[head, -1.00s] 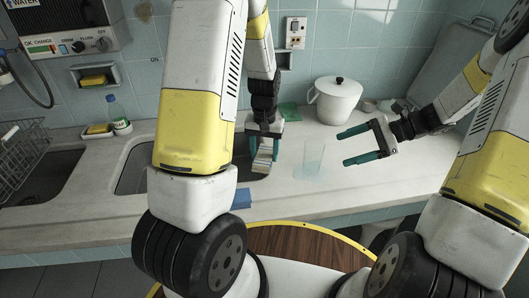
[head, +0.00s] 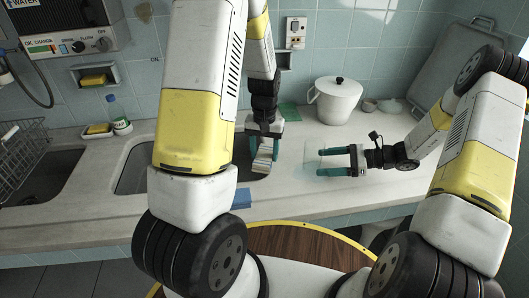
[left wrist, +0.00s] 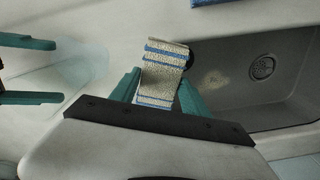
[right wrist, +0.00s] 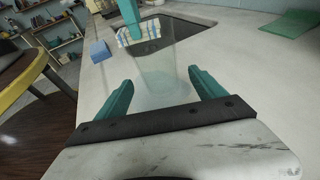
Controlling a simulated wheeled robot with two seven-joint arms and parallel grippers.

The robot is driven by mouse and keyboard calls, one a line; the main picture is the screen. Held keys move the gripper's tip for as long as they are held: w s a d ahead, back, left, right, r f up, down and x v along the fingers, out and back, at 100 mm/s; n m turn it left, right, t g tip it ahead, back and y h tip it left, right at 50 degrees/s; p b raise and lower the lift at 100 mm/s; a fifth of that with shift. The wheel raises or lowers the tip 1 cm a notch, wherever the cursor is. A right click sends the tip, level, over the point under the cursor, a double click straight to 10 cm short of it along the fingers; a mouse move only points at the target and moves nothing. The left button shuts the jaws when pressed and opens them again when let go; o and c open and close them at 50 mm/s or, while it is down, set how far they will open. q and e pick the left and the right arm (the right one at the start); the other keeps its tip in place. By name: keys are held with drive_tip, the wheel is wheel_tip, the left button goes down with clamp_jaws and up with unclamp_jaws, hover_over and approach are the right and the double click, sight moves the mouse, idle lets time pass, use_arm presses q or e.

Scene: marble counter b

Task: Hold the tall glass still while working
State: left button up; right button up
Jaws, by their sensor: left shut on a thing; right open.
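The tall glass (head: 311,158) is clear and faint and stands upright on the counter. It also shows in the right wrist view (right wrist: 168,72), and very faintly in the left wrist view. My right gripper (head: 321,161) is open, with its teal fingertips at the glass, one towards either side; I cannot tell if they touch it. My left gripper (head: 263,150) is shut on a cream striped cloth (left wrist: 163,72), left of the glass near the sink edge. The cloth hangs from the fingers and also shows in the head view (head: 262,164).
A sink basin (left wrist: 275,85) lies beside the left gripper. A blue sponge (head: 242,198) lies near the counter's front edge. A white lidded pot (head: 336,102) stands behind the glass, with a green cloth (head: 289,112) left of it.

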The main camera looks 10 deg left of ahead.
sight(315, 162)
drive_tip(key=shift+x, duration=1.9)
drive_tip(key=c, duration=1)
drive_tip(key=shift+c, duration=0.2)
use_arm(q)
drive_tip(key=w+d+r+m, duration=0.2)
drive_tip(key=d+r, duration=0.5)
drive_tip(key=r, duration=0.2)
drive_tip(key=w+d+r+m, duration=0.2)
drive_tip(key=d+r+m, duration=0.1)
drive_tip(key=d+r, duration=0.5)
wheel_tip(315, 162, down, 7)
drive_tip(key=shift+a+r, duration=0.2)
drive_tip(key=shift+a, duration=0.05)
